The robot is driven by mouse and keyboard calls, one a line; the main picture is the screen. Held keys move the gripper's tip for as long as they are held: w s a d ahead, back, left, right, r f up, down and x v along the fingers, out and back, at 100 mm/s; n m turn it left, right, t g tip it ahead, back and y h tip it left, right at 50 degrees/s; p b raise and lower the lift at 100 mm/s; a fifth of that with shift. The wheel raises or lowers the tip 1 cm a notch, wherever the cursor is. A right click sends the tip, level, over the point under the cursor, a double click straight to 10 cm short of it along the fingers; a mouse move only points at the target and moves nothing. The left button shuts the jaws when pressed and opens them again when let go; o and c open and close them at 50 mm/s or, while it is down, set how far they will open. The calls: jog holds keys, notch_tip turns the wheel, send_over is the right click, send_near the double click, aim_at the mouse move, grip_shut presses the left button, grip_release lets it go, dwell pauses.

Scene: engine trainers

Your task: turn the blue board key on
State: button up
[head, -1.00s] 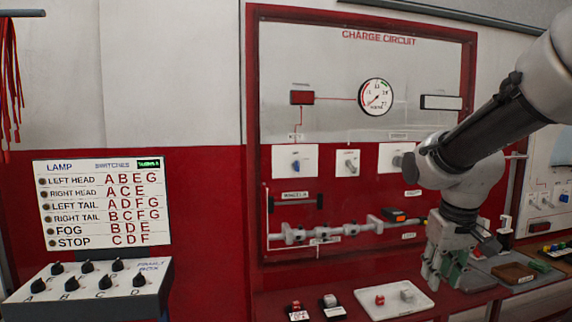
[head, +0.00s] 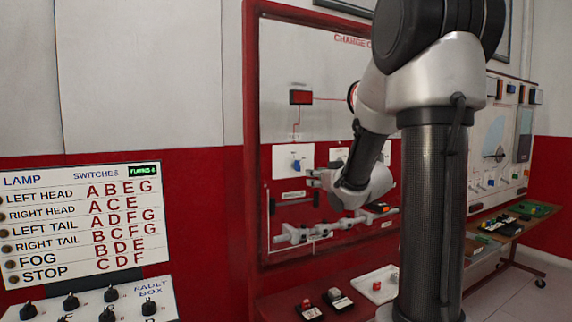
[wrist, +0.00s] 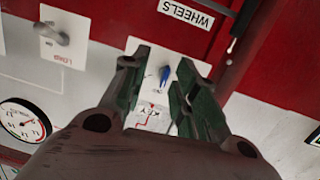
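The blue key (head: 296,165) sits on a white plate (head: 280,158) on the red-framed charge circuit board, left of my gripper in the head view. In the wrist view the blue key (wrist: 165,76) shows between the two dark green fingers, near their tips. My gripper (wrist: 166,72) is open, with a finger on each side of the key. I cannot tell whether either finger touches it. In the head view my gripper (head: 312,179) is small and partly hidden by my wrist.
A grey switch (wrist: 58,37) is on a neighbouring plate, and a round gauge (wrist: 22,120) is beyond it. A shaft assembly (head: 320,228) runs below the key plate. A fault box (head: 85,300) stands at the lower left. My arm covers much of the board.

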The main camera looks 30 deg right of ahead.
aim_at(300, 162)
jog(key=shift+t+y, duration=0.6)
jog(key=shift+t, duration=0.2)
jog(key=w+r, duration=0.1)
jog(key=w, duration=0.1)
jog(key=w+a+r, duration=0.1)
jog(key=w, duration=0.2)
jog(key=w+r, duration=0.1)
jog(key=w, duration=0.2)
jog(key=shift+w+a+r, duration=0.15)
jog(key=shift+a+r, duration=0.1)
jog(key=shift+a, duration=0.15)
grip_shut()
